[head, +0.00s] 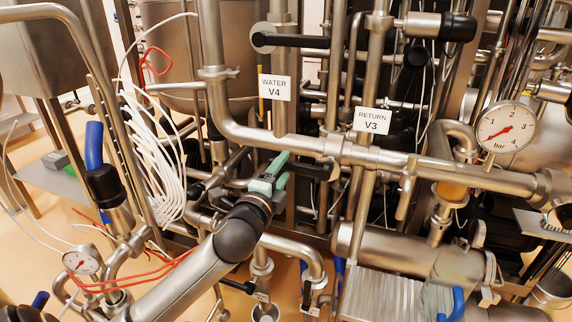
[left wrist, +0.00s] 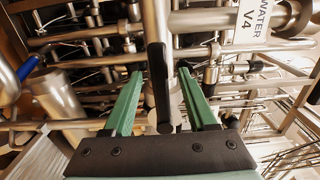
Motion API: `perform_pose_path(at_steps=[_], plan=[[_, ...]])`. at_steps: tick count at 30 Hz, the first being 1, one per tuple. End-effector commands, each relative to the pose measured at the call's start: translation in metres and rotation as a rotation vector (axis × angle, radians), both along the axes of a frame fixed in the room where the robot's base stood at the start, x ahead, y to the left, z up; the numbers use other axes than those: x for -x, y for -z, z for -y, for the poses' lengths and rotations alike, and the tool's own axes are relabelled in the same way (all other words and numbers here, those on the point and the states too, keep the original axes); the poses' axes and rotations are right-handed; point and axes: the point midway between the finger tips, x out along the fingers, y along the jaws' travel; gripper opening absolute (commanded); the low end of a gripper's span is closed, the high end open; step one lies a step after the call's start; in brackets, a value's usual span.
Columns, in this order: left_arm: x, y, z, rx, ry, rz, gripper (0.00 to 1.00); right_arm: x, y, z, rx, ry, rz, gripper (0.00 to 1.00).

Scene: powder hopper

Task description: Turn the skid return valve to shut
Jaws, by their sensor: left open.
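The white RETURN V3 sign (head: 372,121) hangs on the pipework right of centre in the head view. Below and left of it, a black lever (head: 312,169) lies roughly level, its left end near my left gripper (head: 283,170). In the left wrist view the black lever (left wrist: 158,80) stands lengthwise between the two green fingers of my left gripper (left wrist: 157,88). The fingers are open, with a visible gap on both sides of the lever. In the head view the fingers partly hide the lever's near end. My right gripper is not in view.
The WATER V4 sign (head: 274,88) and its black lever (head: 290,41) are above. A thick steel pipe (head: 270,141) runs just over my gripper. A round pressure gauge (head: 506,127) is at right. White hoses (head: 165,170) hang at left. Pipes crowd the space closely.

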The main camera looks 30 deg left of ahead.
Motion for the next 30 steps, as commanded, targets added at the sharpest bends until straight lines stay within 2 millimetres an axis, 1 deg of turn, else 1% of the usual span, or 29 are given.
perform_pose_path(at_steps=[1,6,10,17,30], plan=[[-0.007,-0.001,-0.002,0.000,-0.001,0.001,0.57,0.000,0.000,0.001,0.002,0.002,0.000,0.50],[-0.020,0.000,-0.004,0.000,0.001,0.000,0.57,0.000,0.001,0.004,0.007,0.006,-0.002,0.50],[-0.023,0.001,-0.005,0.000,0.001,-0.001,0.57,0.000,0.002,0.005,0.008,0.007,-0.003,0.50],[-0.023,0.001,-0.005,0.001,0.001,-0.001,0.57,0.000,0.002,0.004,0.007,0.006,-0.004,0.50],[-0.023,0.001,-0.005,0.001,0.000,-0.001,0.08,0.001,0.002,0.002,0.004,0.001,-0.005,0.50]])
